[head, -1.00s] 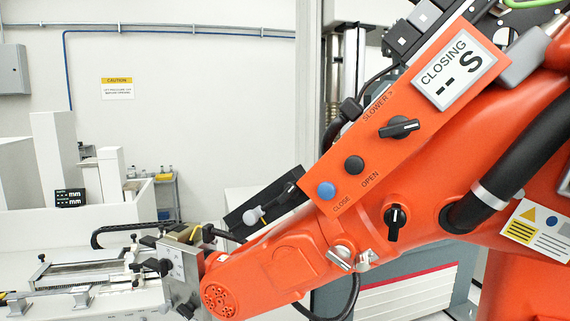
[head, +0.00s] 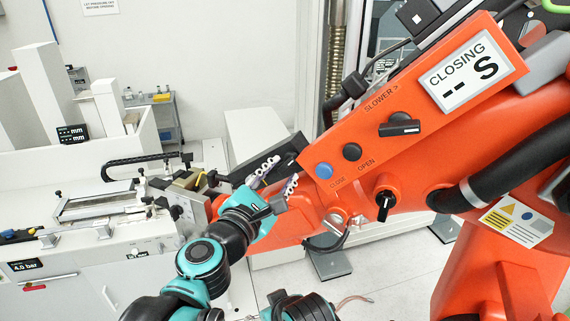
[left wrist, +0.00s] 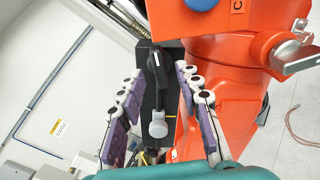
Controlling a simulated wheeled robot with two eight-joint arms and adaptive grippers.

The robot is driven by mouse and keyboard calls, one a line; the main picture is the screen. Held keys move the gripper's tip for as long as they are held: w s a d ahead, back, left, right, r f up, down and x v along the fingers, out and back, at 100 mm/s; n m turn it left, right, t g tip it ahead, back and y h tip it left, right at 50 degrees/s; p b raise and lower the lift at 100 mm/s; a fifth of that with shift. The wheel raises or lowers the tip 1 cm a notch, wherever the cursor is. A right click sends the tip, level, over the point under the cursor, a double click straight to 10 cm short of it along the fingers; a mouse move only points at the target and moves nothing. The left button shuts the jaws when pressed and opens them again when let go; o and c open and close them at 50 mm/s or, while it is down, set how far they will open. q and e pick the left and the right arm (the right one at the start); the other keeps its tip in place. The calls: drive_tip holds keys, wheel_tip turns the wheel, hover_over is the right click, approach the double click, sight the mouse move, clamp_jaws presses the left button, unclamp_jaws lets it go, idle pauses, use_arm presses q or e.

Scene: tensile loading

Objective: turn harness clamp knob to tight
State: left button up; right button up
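My left gripper (head: 276,180) reaches up from the bottom left to the lower end of the orange arm's control strip. The lever is on a black box (head: 287,158). Two black turn knobs show on the orange machine, an upper knob (head: 400,129) and a lower knob (head: 384,203) beside a black hose. No label names the harness clamp knob. My right gripper is not seen.
The orange machine (head: 350,183) fills the right side, with a blue CLOSE button (head: 324,171), a black OPEN button (head: 352,152) and a display (head: 466,71) reading CLOSING. A white bench (head: 125,247) stands left. Clear floor (head: 400,270) lies below.

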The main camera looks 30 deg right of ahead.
sight(289, 163)
use_arm(q)
drive_tip(key=shift+x, duration=1.2)
drive_tip(key=shift+w+d, duration=0.1)
drive_tip(key=shift+d, duration=0.05)
clamp_jaws()
